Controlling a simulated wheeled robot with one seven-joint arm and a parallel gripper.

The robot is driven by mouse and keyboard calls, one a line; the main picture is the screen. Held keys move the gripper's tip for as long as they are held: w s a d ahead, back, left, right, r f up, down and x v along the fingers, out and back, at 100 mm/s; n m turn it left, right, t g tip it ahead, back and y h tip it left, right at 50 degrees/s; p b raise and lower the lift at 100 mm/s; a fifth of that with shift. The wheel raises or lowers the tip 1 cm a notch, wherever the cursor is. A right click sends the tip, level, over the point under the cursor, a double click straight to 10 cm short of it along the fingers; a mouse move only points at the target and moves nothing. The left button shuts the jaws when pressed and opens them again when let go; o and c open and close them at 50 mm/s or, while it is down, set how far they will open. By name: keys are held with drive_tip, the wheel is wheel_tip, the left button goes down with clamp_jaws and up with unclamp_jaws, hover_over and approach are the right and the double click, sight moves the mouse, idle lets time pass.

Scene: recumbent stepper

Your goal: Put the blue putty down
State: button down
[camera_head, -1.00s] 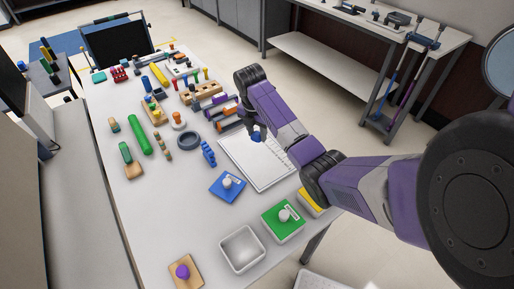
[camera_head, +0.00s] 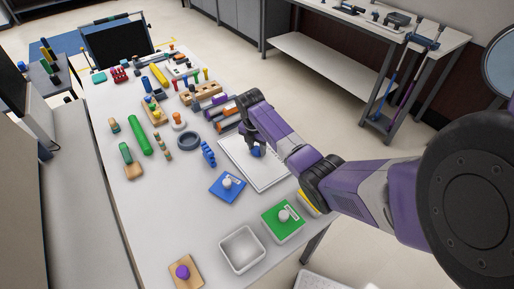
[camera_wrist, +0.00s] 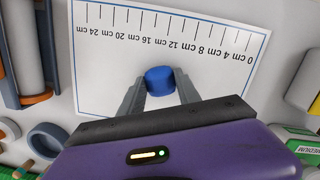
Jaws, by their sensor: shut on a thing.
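The blue putty (camera_wrist: 160,80) is a small blue lump between my gripper's two grey fingers in the wrist view. My gripper (camera_wrist: 161,90) is shut on it. In the head view, my gripper (camera_head: 257,150) and the putty (camera_head: 258,152) are over the white ruled sheet (camera_head: 272,178). The sheet, with a centimetre scale, also fills the upper middle of the wrist view (camera_wrist: 100,75). I cannot tell whether the putty touches the sheet.
The white table (camera_head: 150,215) holds many items. Beside the sheet are a blue-lidded box (camera_head: 222,192), a green-lidded box (camera_head: 274,228), a blue item (camera_head: 208,154) and a grey ring (camera_head: 188,140). An open clear tray (camera_head: 241,250) and purple putty on a board (camera_head: 182,272) stand nearer.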

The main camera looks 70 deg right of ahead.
sight(254, 151)
drive_tip(key=c, duration=0.9)
unclamp_jaws()
drive_tip(key=shift+f, duration=0.1)
drive_tip(key=shift+o, duration=0.2)
wheel_tip(254, 151, up, 12)
drive_tip(key=a, duration=0.1)
drive_tip(key=shift+w+a+b, duration=0.15)
drive_tip(key=shift+a+b, duration=0.2)
drive_tip(key=shift+b, duration=0.05)
